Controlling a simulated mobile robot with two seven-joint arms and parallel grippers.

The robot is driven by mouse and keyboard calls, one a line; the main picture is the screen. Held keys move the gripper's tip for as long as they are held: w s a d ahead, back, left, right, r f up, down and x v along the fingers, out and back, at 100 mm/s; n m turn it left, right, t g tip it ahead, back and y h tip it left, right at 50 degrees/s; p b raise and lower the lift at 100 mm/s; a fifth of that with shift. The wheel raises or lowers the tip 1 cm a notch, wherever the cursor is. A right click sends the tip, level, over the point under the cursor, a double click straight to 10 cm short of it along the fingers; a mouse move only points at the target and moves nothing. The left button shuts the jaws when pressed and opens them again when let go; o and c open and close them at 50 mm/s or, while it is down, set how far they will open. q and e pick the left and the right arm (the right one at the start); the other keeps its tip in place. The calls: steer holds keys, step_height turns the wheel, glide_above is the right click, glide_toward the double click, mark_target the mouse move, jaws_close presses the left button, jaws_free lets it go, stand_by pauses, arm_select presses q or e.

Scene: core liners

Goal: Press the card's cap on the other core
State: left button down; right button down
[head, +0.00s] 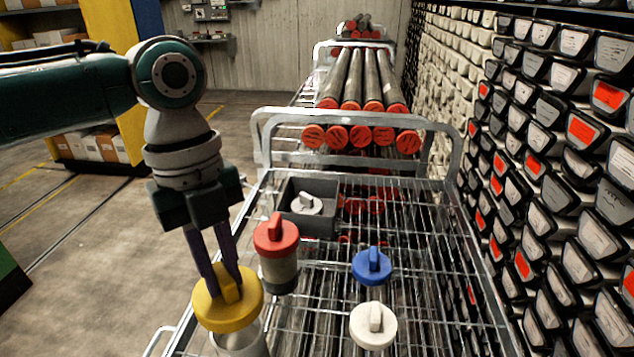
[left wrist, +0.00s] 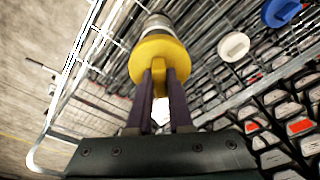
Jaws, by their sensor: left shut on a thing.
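My left gripper (head: 229,276) is shut on the upright tab of a yellow cap (head: 218,316). In the left wrist view the fingers (left wrist: 158,80) grip the tab of the yellow cap (left wrist: 158,48). A pale, clear-walled core (head: 245,342) stands directly below the cap, partly hidden by it; it also shows beyond the cap in the left wrist view (left wrist: 157,21). I cannot tell whether cap and core touch. Another core (head: 279,275), dark inside, stands upright behind with a red cap (head: 275,236) on top. I cannot make out a card.
A blue cap (head: 371,268) and a white cap (head: 372,327) lie on the wire cart (head: 420,265) to the right. A grey bin (head: 322,222) holds a grey cap (head: 305,204). The cart's metal rail (head: 350,113) and red-ended tubes (head: 360,80) are behind.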

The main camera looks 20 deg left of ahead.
arm_select(q)
steer(key=shift+f, duration=0.35)
step_height(320, 180, down, 3)
steer(key=b, duration=0.4)
steer(key=shift+a+f, duration=0.1)
steer(key=shift+f, duration=0.1)
steer(key=shift+f+b, duration=0.45)
steer(key=shift+f, duration=0.15)
steer(key=shift+f, duration=0.1)
stand_by(0.4)
steer(key=shift+f+b, duration=0.6)
steer(key=shift+f, duration=0.5)
stand_by(0.4)
stand_by(0.4)
steer(key=shift+c, duration=1.3)
jaws_free()
